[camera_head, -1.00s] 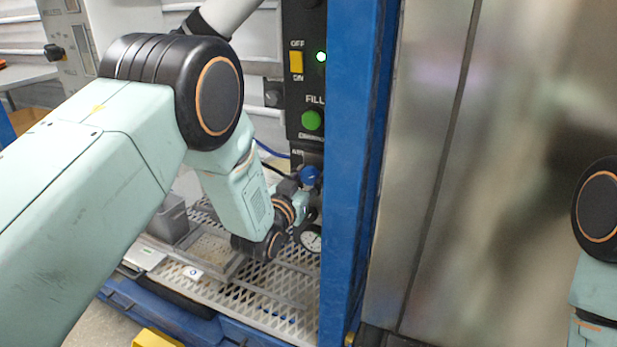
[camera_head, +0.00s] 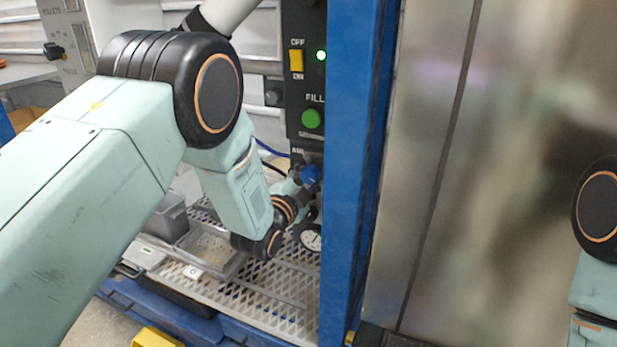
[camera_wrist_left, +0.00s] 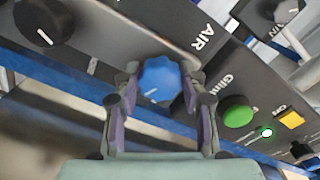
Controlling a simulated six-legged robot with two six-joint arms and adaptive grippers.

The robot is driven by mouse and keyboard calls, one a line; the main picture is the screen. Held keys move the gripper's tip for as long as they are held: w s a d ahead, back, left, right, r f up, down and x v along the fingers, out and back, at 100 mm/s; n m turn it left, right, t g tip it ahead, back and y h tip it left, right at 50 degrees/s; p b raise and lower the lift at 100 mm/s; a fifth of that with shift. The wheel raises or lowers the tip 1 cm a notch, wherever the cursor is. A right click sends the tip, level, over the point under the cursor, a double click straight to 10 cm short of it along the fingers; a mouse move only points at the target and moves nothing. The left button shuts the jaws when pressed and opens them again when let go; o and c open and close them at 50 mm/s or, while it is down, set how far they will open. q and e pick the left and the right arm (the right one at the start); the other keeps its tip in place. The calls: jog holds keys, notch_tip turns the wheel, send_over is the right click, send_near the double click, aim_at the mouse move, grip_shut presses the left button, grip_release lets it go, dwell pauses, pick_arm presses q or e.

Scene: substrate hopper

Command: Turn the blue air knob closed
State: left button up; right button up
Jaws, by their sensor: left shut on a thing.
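The blue air knob (camera_wrist_left: 160,80) sits on a dark panel beside the word AIR in the left wrist view. Its white pointer mark shows near its lower left edge. My left gripper (camera_wrist_left: 162,90) has one finger on each side of the knob and is shut on it. In the head view the blue knob (camera_head: 310,174) shows in part below the control panel, with my left gripper (camera_head: 303,183) at it. My right gripper is not in view; only part of my right arm shows at the right edge.
A black panel with a yellow switch (camera_head: 296,61) and a green FILL button (camera_head: 311,118) stands above the knob. A blue post (camera_head: 347,170) rises close to the right. A perforated metal deck (camera_head: 262,290) lies underneath.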

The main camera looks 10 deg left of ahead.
pick_arm(q)
jog(key=shift+m, duration=2)
jog(key=o, duration=1.2)
jog(key=shift+c, duration=0.2)
jog(key=shift+s, duration=0.1)
jog(key=s+a, duration=0.2)
jog(key=s, duration=0.9)
jog(key=shift+s+a, duration=0.15)
jog(key=shift+s, duration=0.15)
